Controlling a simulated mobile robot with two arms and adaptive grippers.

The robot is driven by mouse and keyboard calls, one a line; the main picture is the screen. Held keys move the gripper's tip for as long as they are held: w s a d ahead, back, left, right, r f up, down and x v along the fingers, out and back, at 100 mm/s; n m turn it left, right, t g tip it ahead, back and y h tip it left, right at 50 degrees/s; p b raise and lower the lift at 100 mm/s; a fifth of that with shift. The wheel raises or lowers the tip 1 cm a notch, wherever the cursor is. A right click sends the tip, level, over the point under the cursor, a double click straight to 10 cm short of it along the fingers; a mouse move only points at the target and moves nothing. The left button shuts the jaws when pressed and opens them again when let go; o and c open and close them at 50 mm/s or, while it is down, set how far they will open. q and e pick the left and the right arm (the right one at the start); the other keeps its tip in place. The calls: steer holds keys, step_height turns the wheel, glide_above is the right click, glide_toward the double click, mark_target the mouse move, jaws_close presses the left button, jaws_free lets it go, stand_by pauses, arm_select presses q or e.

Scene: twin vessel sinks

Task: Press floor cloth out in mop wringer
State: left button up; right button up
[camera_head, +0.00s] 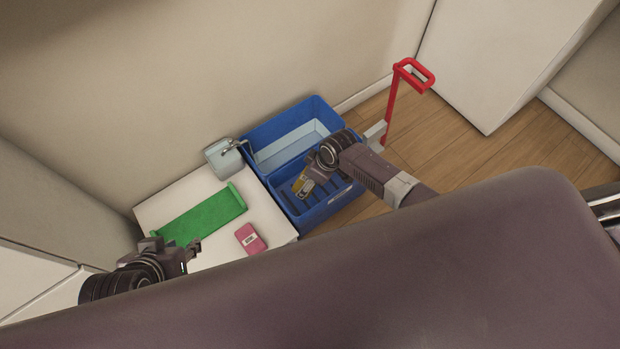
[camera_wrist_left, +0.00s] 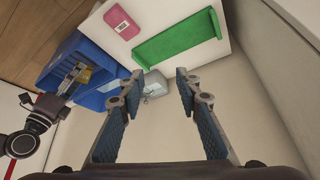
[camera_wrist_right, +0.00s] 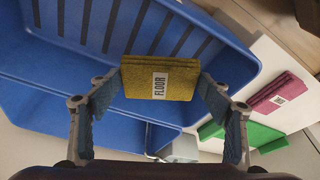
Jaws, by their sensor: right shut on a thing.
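The yellow floor cloth (camera_wrist_right: 160,85), folded and labelled FLOOR, is held between the fingers of my right gripper (camera_wrist_right: 160,92). It also shows in the head view (camera_head: 303,188), over the slotted near part of the blue mop wringer bucket (camera_head: 340,208). Dark slots lie below the cloth in the right wrist view; whether it touches them I cannot tell. The red-handled lever (camera_head: 391,110) stands upright at the wringer's right side. My left gripper (camera_wrist_left: 158,85) is open and empty, at the near left of the white table in the head view.
A wall runs behind. Wooden floor (camera_head: 470,150) is free right of the bucket.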

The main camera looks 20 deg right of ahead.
arm_select(q)
steer(key=shift+w+d+r+t, duration=0.15)
steer(key=shift+w+r+t, duration=0.1)
steer(key=shift+w, duration=0.2)
steer(key=shift+w+d+r+t, duration=0.1)
steer(key=shift+w+d+t, duration=0.1)
steer(key=shift+w, duration=0.3)
steer(key=shift+w+d+r+t, duration=0.15)
steer(key=shift+w+r+t, duration=0.1)
steer(key=shift+w, duration=0.2)
arm_select(e)
steer(key=shift+f, duration=0.2)
steer(key=shift+f+b, duration=0.35)
steer(key=shift+b, duration=0.2)
arm_select(q)
steer(key=w+d+r+t+h, duration=0.1)
steer(key=w+r+t, duration=0.1)
steer(key=w, duration=0.3)
steer(key=shift+w+d+r+t, duration=0.15)
steer(key=shift+d+r+t, duration=0.25)
steer(key=shift+r, duration=0.4)
arm_select(e)
steer(key=shift+f, duration=0.15)
